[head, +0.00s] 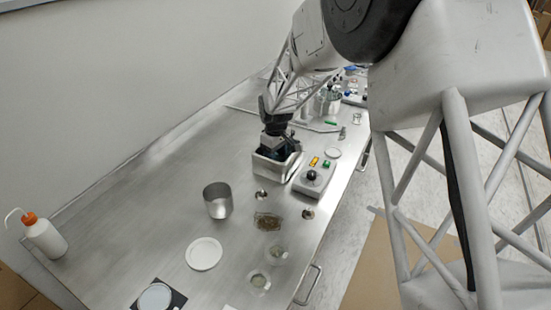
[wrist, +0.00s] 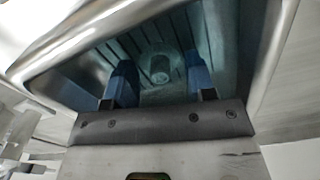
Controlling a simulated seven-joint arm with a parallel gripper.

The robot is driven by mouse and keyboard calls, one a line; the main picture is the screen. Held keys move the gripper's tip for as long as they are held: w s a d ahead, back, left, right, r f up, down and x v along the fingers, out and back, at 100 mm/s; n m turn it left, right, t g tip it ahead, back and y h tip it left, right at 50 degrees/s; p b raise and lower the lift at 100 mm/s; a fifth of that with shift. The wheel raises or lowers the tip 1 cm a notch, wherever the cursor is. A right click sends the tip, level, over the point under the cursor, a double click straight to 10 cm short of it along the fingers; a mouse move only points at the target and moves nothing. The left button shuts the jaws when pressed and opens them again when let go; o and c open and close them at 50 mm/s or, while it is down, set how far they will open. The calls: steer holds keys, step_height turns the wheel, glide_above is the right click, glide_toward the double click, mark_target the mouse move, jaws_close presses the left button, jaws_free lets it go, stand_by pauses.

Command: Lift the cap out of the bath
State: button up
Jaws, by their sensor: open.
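The bath (head: 268,168) is a rectangular metal tank on the steel bench in the head view. Its shiny rim (wrist: 62,52) frames the wrist view. The cap (wrist: 160,68) is a small greyish round piece inside the bath, near a slotted rack or floor, seen through a bluish tint. My gripper (wrist: 162,80) is open, with two blue fingers reaching down into the bath, one on each side of the cap in the picture. I cannot tell whether the fingers are level with the cap. In the head view my gripper (head: 275,143) is over the bath, and its fingertips are hidden.
A control box (head: 314,177) with a knob stands right of the bath. A metal beaker (head: 217,200), a white dish (head: 204,254) and several small glass dishes stand in front. A wash bottle (head: 44,236) is at the far left. The bench left of the bath is clear.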

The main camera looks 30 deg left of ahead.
jaws_close()
stand_by(0.3)
steer(key=shift+r, duration=0.1)
step_height(320, 180, up, 10)
stand_by(0.8)
stand_by(0.5)
